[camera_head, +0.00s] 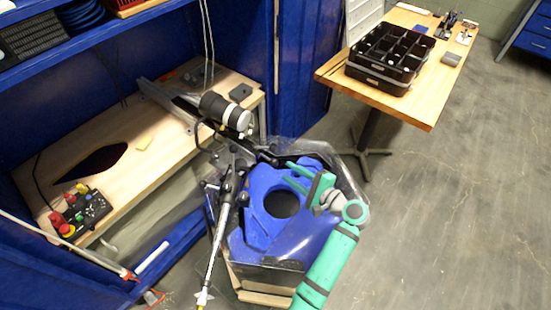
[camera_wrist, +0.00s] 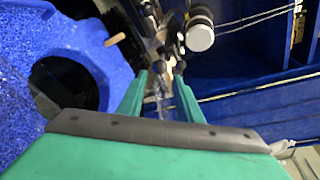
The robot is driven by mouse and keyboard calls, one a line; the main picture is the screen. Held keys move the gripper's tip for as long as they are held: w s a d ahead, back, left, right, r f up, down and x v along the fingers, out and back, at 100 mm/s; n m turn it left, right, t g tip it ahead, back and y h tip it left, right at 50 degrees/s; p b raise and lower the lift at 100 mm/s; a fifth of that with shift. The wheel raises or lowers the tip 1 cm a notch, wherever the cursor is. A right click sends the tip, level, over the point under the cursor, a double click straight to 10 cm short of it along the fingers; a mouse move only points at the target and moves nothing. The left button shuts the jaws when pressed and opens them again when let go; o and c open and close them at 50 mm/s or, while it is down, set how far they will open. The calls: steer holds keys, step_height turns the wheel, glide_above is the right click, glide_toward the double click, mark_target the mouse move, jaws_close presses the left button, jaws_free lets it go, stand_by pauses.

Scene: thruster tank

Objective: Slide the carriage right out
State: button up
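A carriage-like assembly with a black and silver cylinder (camera_head: 225,110) sits on a pale metal rail (camera_head: 166,103) at the tank's back edge. Its pale round end (camera_wrist: 200,37) shows at the top of the wrist view, beyond my fingertips. I cannot tell exactly which part is the carriage. My green gripper (camera_head: 287,173) is over the blue insert of the tank, to the lower right of the cylinder and apart from it. In the wrist view my two fingers (camera_wrist: 160,82) stand apart with nothing clearly held between them. Dark fittings and a clear part show beyond the gap.
The clear-walled tank (camera_head: 352,180) holds a blue insert (camera_head: 262,235) with a round hole. A black-jointed rod (camera_head: 222,222) stands along its left side. A wooden bench (camera_head: 185,138) carries a control box (camera_head: 82,210). A wooden table (camera_head: 440,88) with a black organizer (camera_head: 390,55) is at upper right. Floor at right is clear.

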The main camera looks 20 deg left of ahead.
mark_target(274, 162)
steer(key=x, duration=0.9)
steer(key=shift+f, duration=0.15)
steer(key=shift+s, duration=0.1)
jaws_close()
